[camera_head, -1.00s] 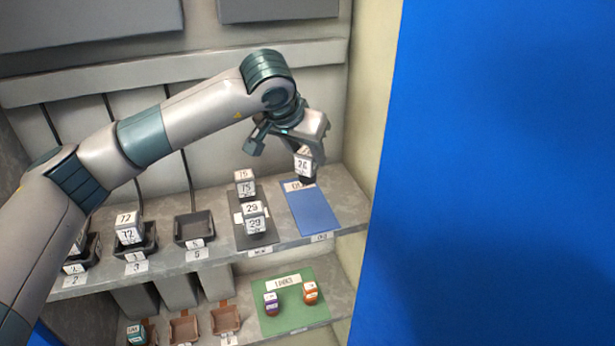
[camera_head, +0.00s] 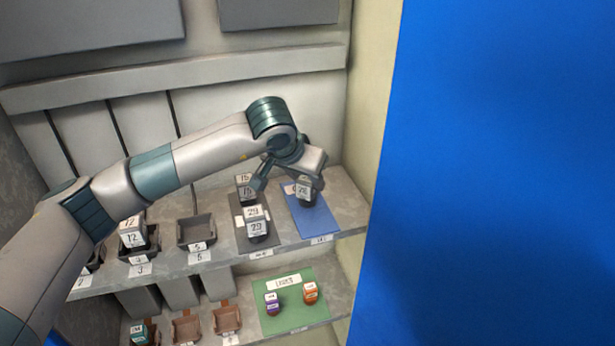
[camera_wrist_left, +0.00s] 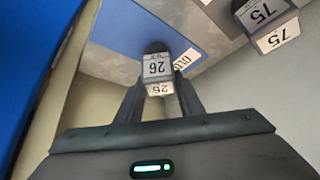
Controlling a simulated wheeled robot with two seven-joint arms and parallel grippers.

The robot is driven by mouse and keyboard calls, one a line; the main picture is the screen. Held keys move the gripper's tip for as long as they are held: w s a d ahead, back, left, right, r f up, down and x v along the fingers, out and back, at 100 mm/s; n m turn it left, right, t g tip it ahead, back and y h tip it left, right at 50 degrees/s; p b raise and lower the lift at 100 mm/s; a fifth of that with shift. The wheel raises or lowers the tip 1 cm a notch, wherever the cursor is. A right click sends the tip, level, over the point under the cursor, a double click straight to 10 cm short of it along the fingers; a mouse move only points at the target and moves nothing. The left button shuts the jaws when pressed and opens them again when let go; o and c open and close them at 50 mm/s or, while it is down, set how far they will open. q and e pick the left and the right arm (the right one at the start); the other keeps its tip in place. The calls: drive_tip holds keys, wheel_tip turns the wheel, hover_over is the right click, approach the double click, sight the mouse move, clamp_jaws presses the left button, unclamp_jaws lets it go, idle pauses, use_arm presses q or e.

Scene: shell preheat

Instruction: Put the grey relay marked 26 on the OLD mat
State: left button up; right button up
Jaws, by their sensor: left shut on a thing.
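The grey relay marked 26 (camera_head: 304,190) is between the fingers of my left gripper (camera_head: 290,186), over the blue OLD mat (camera_head: 318,221) on the upper shelf. The relay looks upright, low at the mat; I cannot tell whether it touches it. In the left wrist view the relay (camera_wrist_left: 157,66) sits between the two fingertips (camera_wrist_left: 158,88), with its label facing the camera. The OLD lettering shows beside it on the mat (camera_wrist_left: 125,25). My left gripper is shut on the relay. My right gripper is in neither view.
A dark mat (camera_head: 262,245) left of the blue mat holds relays marked 75 (camera_head: 246,190) and 29 (camera_head: 257,226). Further left are an empty black tray (camera_head: 196,232) and a relay marked 72 (camera_head: 131,236). A green mat (camera_head: 292,315) lies on the lower shelf. A blue panel (camera_head: 500,170) fills the right.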

use_arm(q)
drive_tip(key=shift+f, duration=0.3)
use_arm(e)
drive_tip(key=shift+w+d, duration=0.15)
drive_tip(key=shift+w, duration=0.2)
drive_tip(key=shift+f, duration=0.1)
use_arm(q)
drive_tip(key=o, duration=1.1)
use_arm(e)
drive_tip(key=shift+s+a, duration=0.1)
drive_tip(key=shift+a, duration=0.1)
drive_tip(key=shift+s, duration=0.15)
